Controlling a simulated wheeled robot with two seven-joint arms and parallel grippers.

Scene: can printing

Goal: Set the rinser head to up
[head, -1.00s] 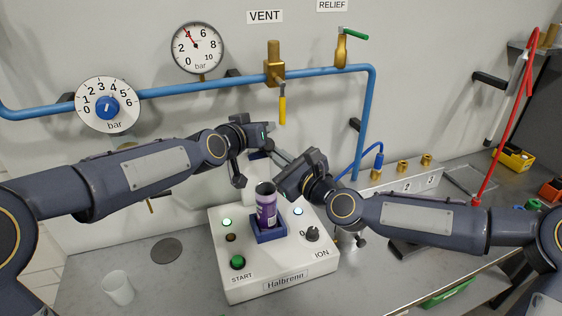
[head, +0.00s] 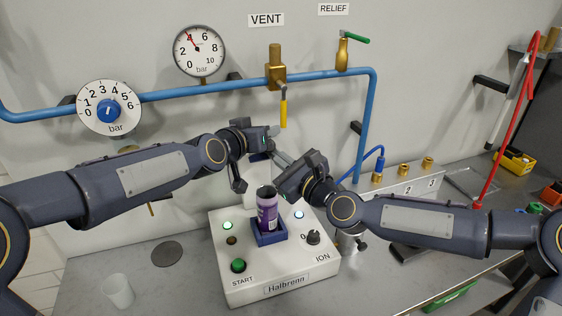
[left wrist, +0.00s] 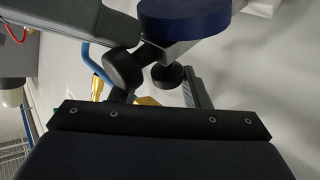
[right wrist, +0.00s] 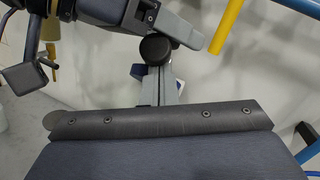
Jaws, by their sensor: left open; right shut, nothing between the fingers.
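A dark blue round part (left wrist: 185,18), which looks like the rinser head, shows at the top of the left wrist view. In the head view my grippers mostly hide it, so I cannot tell its setting. My left gripper (head: 270,139) is open, behind and above the purple can (head: 267,207). My right gripper (head: 281,159) is shut with nothing in it, just below and right of the left one. I cannot tell whether either touches the rinser head. The can stands upright in a blue holder (head: 268,236) on the white machine (head: 240,290).
A yellow handle (head: 284,109) hangs from the brass vent valve (head: 275,69) close above the grippers. A blue pipe (head: 190,87) runs along the wall. A clear cup (head: 118,290) stands at front left. The bench left of the machine is mostly free.

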